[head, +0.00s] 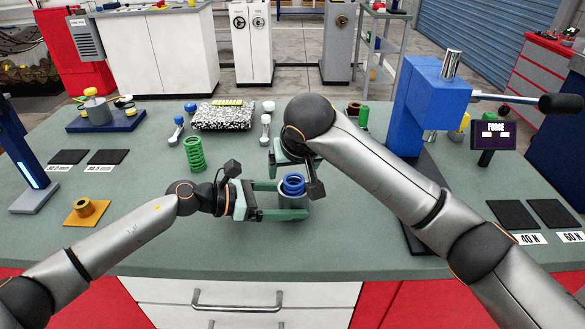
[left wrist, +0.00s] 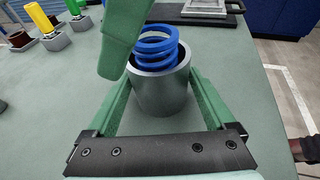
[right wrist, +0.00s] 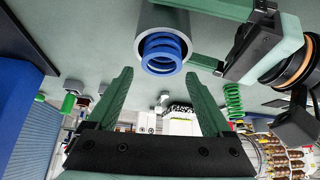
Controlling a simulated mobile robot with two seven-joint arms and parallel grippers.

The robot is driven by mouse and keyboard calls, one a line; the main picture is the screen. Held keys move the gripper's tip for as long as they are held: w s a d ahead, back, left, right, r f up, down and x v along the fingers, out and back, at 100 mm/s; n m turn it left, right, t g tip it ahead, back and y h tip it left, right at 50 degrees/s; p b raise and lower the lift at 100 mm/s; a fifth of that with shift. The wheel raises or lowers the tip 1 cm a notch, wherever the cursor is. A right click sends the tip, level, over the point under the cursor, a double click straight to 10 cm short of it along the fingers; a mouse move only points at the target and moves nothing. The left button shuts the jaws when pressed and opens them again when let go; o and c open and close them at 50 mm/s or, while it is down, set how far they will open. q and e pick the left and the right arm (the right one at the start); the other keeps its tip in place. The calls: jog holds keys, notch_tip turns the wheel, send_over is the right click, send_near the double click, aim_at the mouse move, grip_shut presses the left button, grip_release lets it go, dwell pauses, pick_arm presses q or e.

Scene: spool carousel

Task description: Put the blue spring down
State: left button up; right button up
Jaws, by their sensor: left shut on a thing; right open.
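The blue spring (head: 293,184) stands upright inside a grey cup (left wrist: 162,92), with its upper coils above the rim. It also shows in the left wrist view (left wrist: 155,45) and the right wrist view (right wrist: 161,52). My left gripper (head: 290,200) is shut on the grey cup, one finger on each side. The cup appears to stand on the bench. My right gripper (right wrist: 163,85) is open and empty, close to the spring; one of its fingers passes beside the coils in the left wrist view. My right arm hides much of it in the head view.
A green spring (head: 195,153) stands behind my left gripper. A blue press (head: 430,95) and a FORCE display (head: 493,135) stand at the right, with dark pads marked 40 N (head: 514,214) and 60 N (head: 555,212).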

jog(key=shift+r, duration=0.35)
jog(key=v, duration=1.2)
jog(key=shift+r, duration=0.3)
pick_arm(q)
jog(key=o, duration=0.7)
